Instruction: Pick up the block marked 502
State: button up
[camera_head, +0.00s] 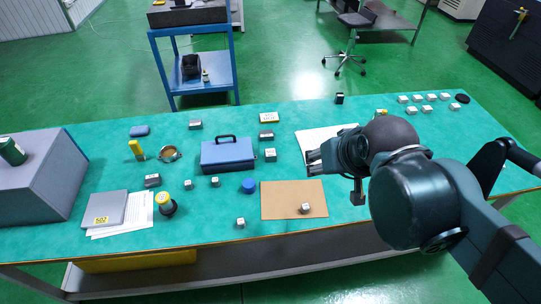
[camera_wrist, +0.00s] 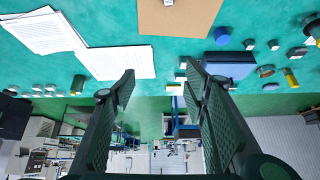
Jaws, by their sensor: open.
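A flat grey block (camera_head: 105,207) with a yellow label lies at the front left of the table, on white sheets; the small number seems to read 502. It does not show in the wrist view. My gripper (camera_head: 316,163) is over the right-centre of the table, well to the right of the block and apart from it. In the wrist view, my gripper (camera_wrist: 160,76) has its two fingers spread, with nothing between them.
A blue case (camera_head: 228,155), a brown board (camera_head: 285,200), a blue cylinder (camera_head: 249,186) and several small blocks stand between my gripper and the block. A black-and-yellow knob (camera_head: 167,204) is right of the block. A large grey box (camera_head: 40,180) stands at the left edge.

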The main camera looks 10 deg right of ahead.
jog(key=w, duration=0.2)
jog(key=m+g+p, duration=0.6)
jog(key=m+g, duration=0.1)
jog(key=m, duration=1)
send_over(271, 153)
notch_tip(271, 153, down, 16)
jog(key=shift+s+d, duration=0.1)
jog(key=shift+d, duration=0.05)
jog(key=shift+w+f+m, duration=0.2)
jog(key=shift+f+m, duration=0.2)
jog(key=shift+f, duration=0.2)
jog(key=shift+f, duration=0.15)
jog(key=shift+f, duration=1.15)
jog(key=shift+f, duration=0.1)
